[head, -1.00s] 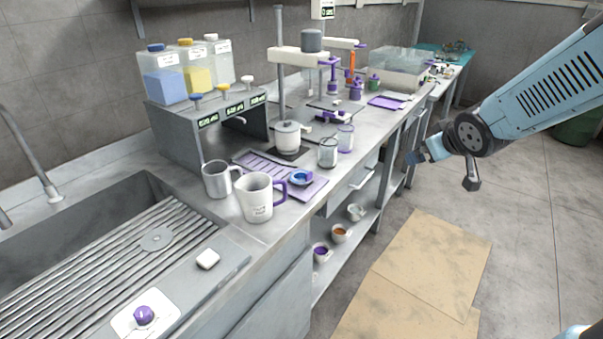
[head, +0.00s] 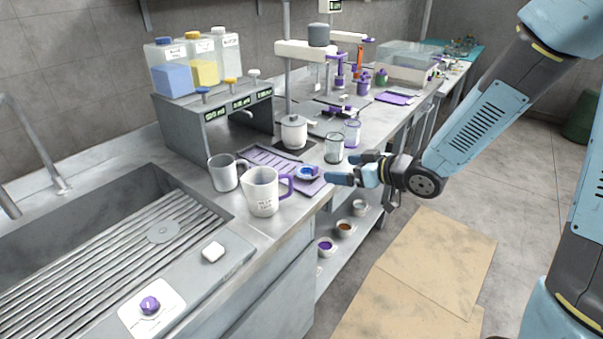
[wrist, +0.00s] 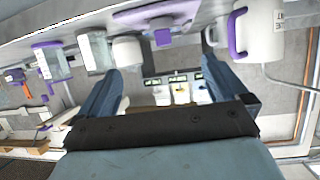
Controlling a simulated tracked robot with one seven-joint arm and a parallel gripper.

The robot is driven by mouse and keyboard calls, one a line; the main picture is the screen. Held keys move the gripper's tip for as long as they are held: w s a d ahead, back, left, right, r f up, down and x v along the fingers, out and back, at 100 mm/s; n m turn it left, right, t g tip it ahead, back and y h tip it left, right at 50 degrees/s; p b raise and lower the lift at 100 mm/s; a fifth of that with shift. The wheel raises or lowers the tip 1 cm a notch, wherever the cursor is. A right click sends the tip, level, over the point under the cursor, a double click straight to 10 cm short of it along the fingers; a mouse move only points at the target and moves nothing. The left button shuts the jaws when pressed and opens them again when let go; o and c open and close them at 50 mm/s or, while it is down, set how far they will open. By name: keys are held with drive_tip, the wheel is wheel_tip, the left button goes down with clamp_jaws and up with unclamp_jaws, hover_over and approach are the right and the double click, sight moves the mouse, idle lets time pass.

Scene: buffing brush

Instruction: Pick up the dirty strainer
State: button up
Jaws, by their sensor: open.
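A small round blue-and-white piece (head: 308,172), which looks like the strainer, lies on the front end of the purple slotted tray (head: 262,156) on the counter. I cannot make out any dirt on it. In the wrist view a small purple-and-grey piece (wrist: 162,37), perhaps the same one, shows by the tray (wrist: 150,16). My gripper (head: 339,168) is open and empty, just right of the piece at the counter's front edge, its fingers pointing left toward it. In the wrist view, that piece appears beyond the gap between the fingertips (wrist: 162,75).
Glass jars (head: 334,148) stand close behind my fingers. A white pot (head: 293,132) sits behind the tray. Small cups (head: 345,228) are on the lower shelf.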

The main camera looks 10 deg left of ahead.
sight(317, 169)
drive_tip(key=x, duration=0.5)
drive_tip(key=shift+f, duration=0.1)
drive_tip(key=shift+f+x, duration=0.15)
drive_tip(key=shift+x, duration=1.35)
drive_tip(key=shift+f+x, duration=0.1)
drive_tip(key=shift+x, duration=1.4)
drive_tip(key=shift+s, duration=0.15)
drive_tip(key=shift+c, duration=0.5)
drive_tip(key=c, duration=1)
drive_tip(key=shift+o, duration=0.2)
drive_tip(key=shift+r, duration=0.1)
